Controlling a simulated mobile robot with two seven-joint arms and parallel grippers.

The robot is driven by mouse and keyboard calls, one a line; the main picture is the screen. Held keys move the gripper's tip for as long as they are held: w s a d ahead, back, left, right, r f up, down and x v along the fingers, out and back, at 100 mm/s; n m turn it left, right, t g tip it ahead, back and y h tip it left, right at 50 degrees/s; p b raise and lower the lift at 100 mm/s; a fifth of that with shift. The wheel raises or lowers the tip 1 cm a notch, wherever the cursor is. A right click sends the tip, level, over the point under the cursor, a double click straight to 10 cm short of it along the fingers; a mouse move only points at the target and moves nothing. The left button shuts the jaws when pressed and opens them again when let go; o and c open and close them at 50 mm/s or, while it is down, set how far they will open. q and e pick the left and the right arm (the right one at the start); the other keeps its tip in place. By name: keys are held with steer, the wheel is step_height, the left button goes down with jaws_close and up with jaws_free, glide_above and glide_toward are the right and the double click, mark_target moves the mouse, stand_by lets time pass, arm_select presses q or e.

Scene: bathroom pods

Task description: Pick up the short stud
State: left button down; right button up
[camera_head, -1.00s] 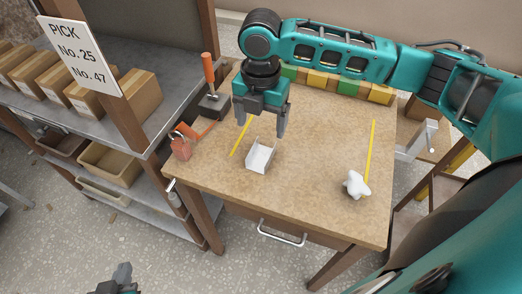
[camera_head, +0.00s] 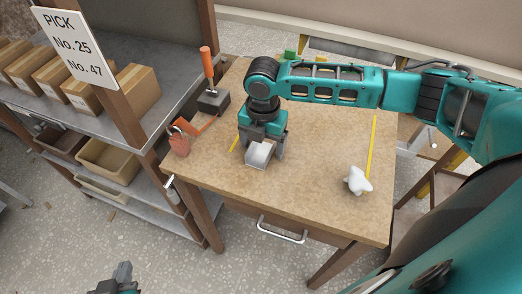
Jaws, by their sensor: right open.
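The short stud, a small whitish channel-shaped piece (camera_head: 257,160), lies on the wooden table (camera_head: 310,190) near its front left part. My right gripper (camera_head: 262,148) is low over the stud, pointing down, with its fingers spread and one at each side of the stud's far part. The gripper hides part of the stud, and I cannot tell whether the fingers touch it. My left gripper (camera_head: 122,274) shows only in part at the bottom left edge, far from the stud; its jaws are unclear.
A white knob-like piece (camera_head: 357,181) lies at the table's right, near a yellow line (camera_head: 371,145). A shelf with cardboard boxes (camera_head: 92,90) stands left. The table's middle is clear.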

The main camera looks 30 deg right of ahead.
steer(key=shift+c, duration=0.5)
steer(key=c, duration=1)
steer(key=shift+r, duration=0.15)
